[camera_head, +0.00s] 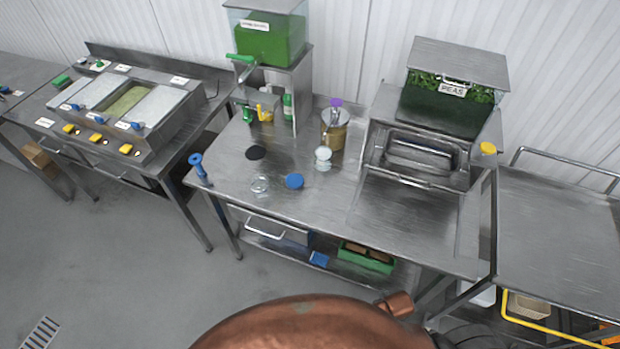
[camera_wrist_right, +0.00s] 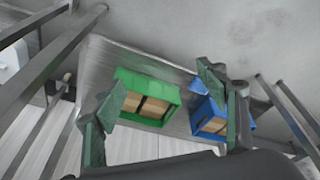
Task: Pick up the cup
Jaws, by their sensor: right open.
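A small clear cup (camera_head: 260,186) stands on the steel worktable (camera_head: 225,185), near its front left edge. A blue disc-like lid (camera_head: 294,181) lies to its right. A small white-topped item (camera_head: 323,154) stands behind the lid, its exact kind too small to tell. My right gripper (camera_wrist_right: 160,88) is open and empty in the right wrist view, its two green-grey fingers wide apart. It faces the lower shelf and is away from the cup. The cup is not in the right wrist view. My left gripper shows in neither view.
A green crate (camera_wrist_right: 148,97) and a blue crate (camera_wrist_right: 208,118) hold brown boxes on the lower shelf. The tabletop's front right is clear.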

